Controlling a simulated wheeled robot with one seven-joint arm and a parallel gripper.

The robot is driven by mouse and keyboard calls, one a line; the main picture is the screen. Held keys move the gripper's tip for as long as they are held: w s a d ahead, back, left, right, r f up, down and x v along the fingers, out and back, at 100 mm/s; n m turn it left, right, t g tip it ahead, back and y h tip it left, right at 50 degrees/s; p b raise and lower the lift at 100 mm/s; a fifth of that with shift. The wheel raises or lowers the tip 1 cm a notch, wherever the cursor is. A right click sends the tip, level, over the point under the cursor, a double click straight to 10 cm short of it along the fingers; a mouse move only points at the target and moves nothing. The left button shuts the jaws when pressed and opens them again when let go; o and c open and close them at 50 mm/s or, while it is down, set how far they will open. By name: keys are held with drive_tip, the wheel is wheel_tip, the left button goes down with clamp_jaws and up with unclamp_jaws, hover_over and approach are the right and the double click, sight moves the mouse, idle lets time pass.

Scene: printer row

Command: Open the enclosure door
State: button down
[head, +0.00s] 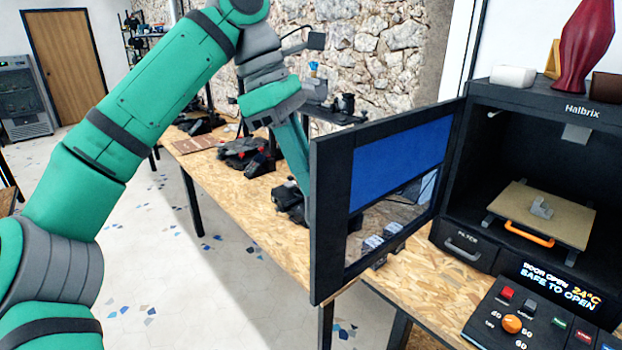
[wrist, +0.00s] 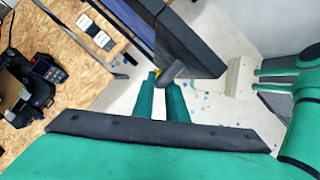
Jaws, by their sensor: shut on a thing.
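The enclosure door (head: 331,205), a dark frame with a blue-tinted window, stands swung well out from the black printer enclosure (head: 478,133), which is open at the front. The door also shows in the wrist view (wrist: 196,42). There, the green fingers of my gripper (wrist: 162,82) are shut on the grey door handle (wrist: 171,71). In the head view the fingertips and the handle are hidden behind the door. Inside the enclosure a small grey print (head: 541,208) sits on a tan bed (head: 516,213) with an orange handle.
A control panel (head: 540,318) stands in front of the enclosure; the display (head: 558,287) reads door open. A red vase (head: 582,45) and other items stand on top. Dark machines (head: 245,155) line the chipboard bench (head: 225,180). The floor left of the bench is clear.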

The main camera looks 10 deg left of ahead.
drive_tip(key=shift+w+a+m, duration=0.4)
drive_tip(key=shift+w+a, duration=0.3)
drive_tip(key=shift+w, duration=0.35)
drive_tip(key=c, duration=1.8)
unclamp_jaws()
drive_tip(key=shift+w, duration=0.1)
drive_tip(key=shift+a, duration=0.15)
